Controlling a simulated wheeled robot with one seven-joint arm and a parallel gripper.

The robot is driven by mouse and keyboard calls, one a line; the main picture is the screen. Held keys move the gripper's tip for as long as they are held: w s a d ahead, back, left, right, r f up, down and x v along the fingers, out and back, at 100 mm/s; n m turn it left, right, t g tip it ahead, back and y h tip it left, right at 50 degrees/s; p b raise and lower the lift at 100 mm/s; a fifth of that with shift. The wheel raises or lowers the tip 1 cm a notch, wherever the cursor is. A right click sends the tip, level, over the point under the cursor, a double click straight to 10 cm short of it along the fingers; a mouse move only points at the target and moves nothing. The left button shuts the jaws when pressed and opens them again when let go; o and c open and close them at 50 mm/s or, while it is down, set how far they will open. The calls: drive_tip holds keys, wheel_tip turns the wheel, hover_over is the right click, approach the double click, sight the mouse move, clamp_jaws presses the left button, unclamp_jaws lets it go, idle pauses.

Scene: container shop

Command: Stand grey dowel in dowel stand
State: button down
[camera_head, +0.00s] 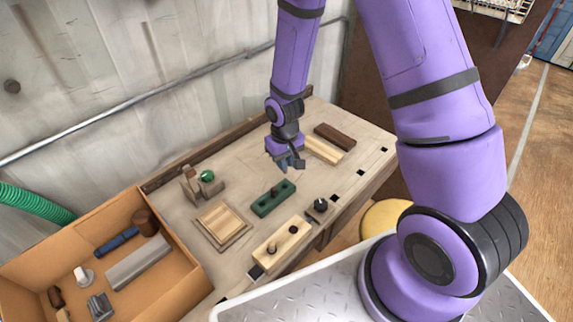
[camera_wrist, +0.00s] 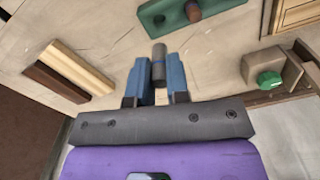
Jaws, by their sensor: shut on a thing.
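My gripper (camera_head: 290,164) hangs above the bench, behind and slightly right of the green block. The dowel's far end sticks out past the fingertips. In the head view I cannot make the dowel out clearly. The green block (camera_head: 272,199), which looks like the dowel stand, holds a brown dowel (camera_head: 274,191). In the wrist view the green block (camera_wrist: 221,6) shows a dark open hole beside the brown dowel (camera_wrist: 193,9). The grey dowel is apart from it.
A pale wood block (camera_head: 284,243) with a peg and a dark opening lies nearer the front edge. A square wooden board (camera_head: 222,223), a vise-like block with a green knob (camera_head: 207,176) and pale and dark bars surround. An orange tray (camera_head: 188,257) holds tools at left.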

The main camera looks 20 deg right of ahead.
drive_tip(key=shift+w+f, duration=0.15)
drive_tip(key=shift+f, duration=2.7)
drive_tip(key=shift+f, duration=1.25)
idle(0.6)
drive_tip(key=c, duration=1)
unclamp_jaws()
drive_tip(key=shift+r, duration=0.1)
drive_tip(key=shift+r, duration=3.4)
drive_tip(key=shift+r, duration=0.15)
